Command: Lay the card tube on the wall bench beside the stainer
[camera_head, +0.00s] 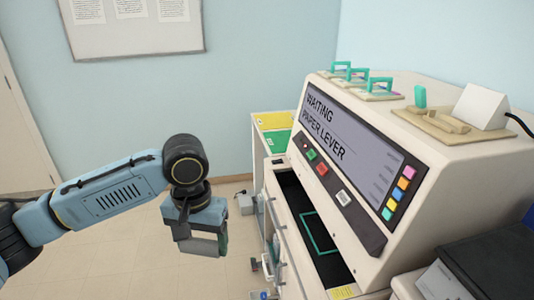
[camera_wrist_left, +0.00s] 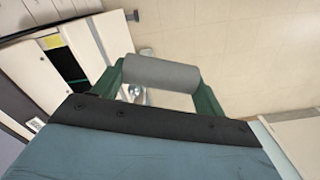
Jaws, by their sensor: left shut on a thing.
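My left gripper (camera_head: 203,243) hangs in the air over open floor, left of the stainer. In the left wrist view its two green fingers (camera_wrist_left: 160,88) are shut on a plain grey cylinder, the card tube (camera_wrist_left: 162,73), which lies crosswise between them. The stainer (camera_head: 375,150) is a large cream machine whose sloped screen reads "WAITING PAPER LEVER". Beyond its left end is a pale bench-like surface (camera_head: 256,143) with yellow and green panels; I cannot tell for sure that it is the wall bench. My right gripper is not in view.
The stainer's front has a dark open trough (camera_head: 305,220) with a green outline. Green-handled racks (camera_head: 357,76) and a white wedge-shaped block (camera_head: 481,107) stand on its top. A dark box (camera_head: 490,265) is at lower right. The tiled floor (camera_head: 120,240) on the left is clear.

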